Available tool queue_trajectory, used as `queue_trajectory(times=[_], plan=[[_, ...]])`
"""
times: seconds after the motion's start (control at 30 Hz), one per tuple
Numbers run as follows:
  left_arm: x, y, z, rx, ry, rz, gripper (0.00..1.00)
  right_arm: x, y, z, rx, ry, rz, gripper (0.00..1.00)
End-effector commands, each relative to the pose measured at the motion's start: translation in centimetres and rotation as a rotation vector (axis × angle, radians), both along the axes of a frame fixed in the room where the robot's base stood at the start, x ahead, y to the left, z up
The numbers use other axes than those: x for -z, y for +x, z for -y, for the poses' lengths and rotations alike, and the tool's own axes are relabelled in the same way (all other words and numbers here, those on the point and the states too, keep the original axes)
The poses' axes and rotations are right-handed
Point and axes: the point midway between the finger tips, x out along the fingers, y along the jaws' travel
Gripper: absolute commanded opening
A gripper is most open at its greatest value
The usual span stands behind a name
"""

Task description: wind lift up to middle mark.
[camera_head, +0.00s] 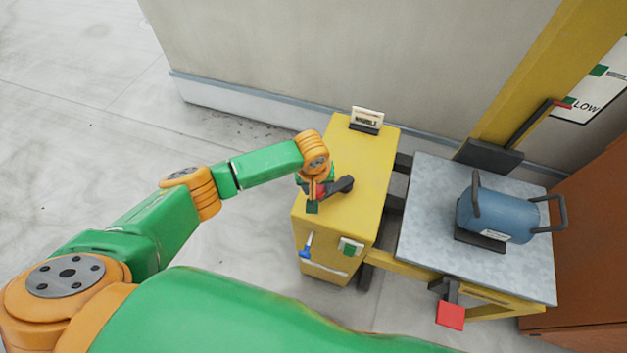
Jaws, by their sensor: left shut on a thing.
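The yellow winch box (370,175) stands left of the lift. A dark crank (343,185) is on its top. My left gripper (313,203) is at the crank, shut on what looks like its handle; the fingers mostly hide the grip. The lift's grey platform (425,235) carries a blue cylindrical unit (495,215) with dark handles. A yellow mast (530,70) rises behind it. A dark arm with a red tip (562,103) points at a white scale board (590,98), near its LOW lettering. A green mark (599,70) is higher on the board. My right gripper is out of view.
A small sign (367,117) stands at the winch box's back edge. A blue-handled lever (307,246) and a green switch (349,248) are on its front. A red pedal-like block (450,315) sits below the platform. A wall is behind; a brown panel (590,230) is at right.

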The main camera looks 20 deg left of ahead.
Motion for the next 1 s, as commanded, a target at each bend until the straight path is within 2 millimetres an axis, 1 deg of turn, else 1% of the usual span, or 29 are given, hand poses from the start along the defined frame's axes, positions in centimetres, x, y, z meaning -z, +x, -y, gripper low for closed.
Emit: queue_trajectory(times=[0.03,0.17,0.5,0.83,1.0], plan=[[0.3,-0.4,0.4,0.006,-0.007,-0.011,0.0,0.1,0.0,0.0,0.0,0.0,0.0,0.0],[0.3,-0.4,0.4,0.006,-0.009,-0.011,0.0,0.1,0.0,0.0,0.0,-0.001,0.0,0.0],[0.2,-1.5,2.0,0.007,-0.009,-0.015,0.0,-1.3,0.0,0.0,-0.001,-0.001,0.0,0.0],[0.3,-1.5,2.2,0.006,-0.009,-0.012,0.0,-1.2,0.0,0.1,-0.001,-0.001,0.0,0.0],[0.2,-1.8,2.9,0.006,-0.01,-0.013,0.0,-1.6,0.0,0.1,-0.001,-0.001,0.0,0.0]])
